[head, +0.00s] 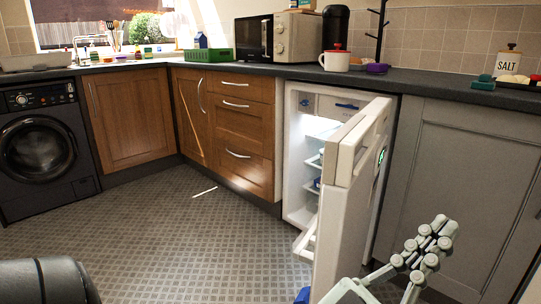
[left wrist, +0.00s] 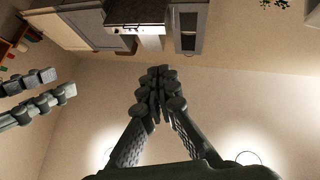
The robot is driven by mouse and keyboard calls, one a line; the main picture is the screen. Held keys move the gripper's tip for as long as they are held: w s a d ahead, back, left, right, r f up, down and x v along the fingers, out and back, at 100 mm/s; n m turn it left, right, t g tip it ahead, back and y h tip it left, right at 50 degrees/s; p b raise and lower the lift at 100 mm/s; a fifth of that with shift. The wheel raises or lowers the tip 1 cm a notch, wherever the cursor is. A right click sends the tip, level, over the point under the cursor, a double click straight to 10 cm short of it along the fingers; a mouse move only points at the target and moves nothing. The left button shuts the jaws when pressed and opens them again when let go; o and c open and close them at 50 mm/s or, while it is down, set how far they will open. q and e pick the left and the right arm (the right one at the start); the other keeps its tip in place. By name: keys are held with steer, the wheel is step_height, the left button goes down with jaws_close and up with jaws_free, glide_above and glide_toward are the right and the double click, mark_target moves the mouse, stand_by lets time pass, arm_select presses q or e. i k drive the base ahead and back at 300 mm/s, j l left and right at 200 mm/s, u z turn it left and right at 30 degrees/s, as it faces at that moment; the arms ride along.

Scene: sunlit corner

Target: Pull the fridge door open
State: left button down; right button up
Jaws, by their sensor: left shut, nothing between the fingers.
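The small white fridge (head: 298,203) is set under the counter, and its door (head: 343,216) stands wide open, swung out toward me. The lit inside shows shelves and a few items. My left gripper (head: 441,231) is shut and empty, at the lower right of the head view, to the right of the door and in front of the grey cabinet.
A grey cabinet (head: 460,170) stands right of the fridge. Wooden drawers (head: 240,130) and a black washing machine (head: 40,145) stand to the left. A microwave (head: 279,38) and a white mug (head: 335,61) are on the counter. The patterned floor (head: 180,245) left of the door is clear.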

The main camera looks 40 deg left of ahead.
mark_target(353, 157)
steer(key=j, duration=1.7)
steer(key=i, duration=0.5)
steer(key=u, duration=0.05)
